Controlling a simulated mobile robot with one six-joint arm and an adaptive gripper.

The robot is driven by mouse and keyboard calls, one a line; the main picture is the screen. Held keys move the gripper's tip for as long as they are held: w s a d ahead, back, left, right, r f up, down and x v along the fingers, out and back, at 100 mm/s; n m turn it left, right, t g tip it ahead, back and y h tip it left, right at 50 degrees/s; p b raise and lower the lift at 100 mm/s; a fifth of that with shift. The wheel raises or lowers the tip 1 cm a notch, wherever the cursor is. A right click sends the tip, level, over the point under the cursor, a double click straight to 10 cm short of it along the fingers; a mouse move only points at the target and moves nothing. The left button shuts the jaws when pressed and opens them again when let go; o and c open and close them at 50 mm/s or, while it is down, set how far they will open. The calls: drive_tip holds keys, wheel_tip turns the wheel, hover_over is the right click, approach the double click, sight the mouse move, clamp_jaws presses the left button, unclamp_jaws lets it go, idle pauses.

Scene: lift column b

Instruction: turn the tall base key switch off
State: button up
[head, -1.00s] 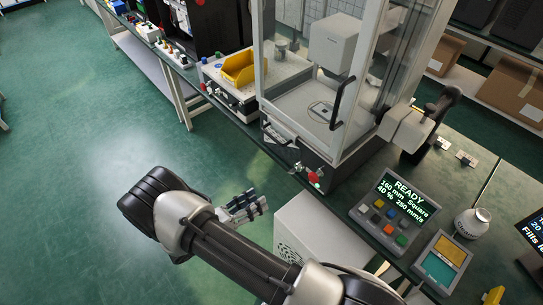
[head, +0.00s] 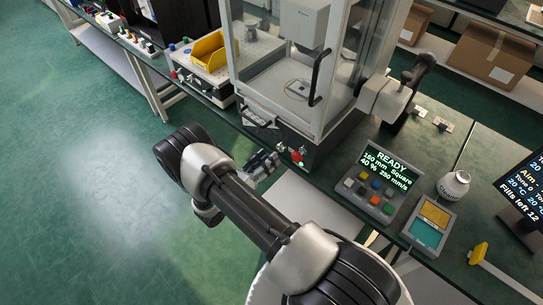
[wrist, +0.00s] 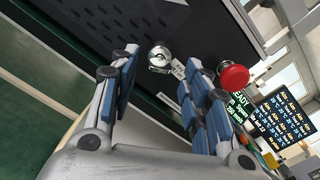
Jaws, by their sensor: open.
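The key switch (wrist: 160,57) is a round chrome lock on the dark front panel of the tall glazed machine's base (wrist: 110,30). A small white label (wrist: 178,69) sits beside it. My gripper (wrist: 163,64) is open and empty, its blue-padded fingers pointing at the panel with the key switch between their tips in the picture. I cannot tell how far the tips are from it. In the head view my gripper (head: 265,164) is just in front of the base, left of the red button (head: 297,157). The slot's exact angle is too small to read.
The red mushroom button (wrist: 233,77) stands out close to the right finger. Open floor lies to the left.

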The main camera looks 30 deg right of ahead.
drive_tip(key=shift+x, duration=1.5)
drive_tip(key=shift+c, duration=0.2)
clamp_jaws()
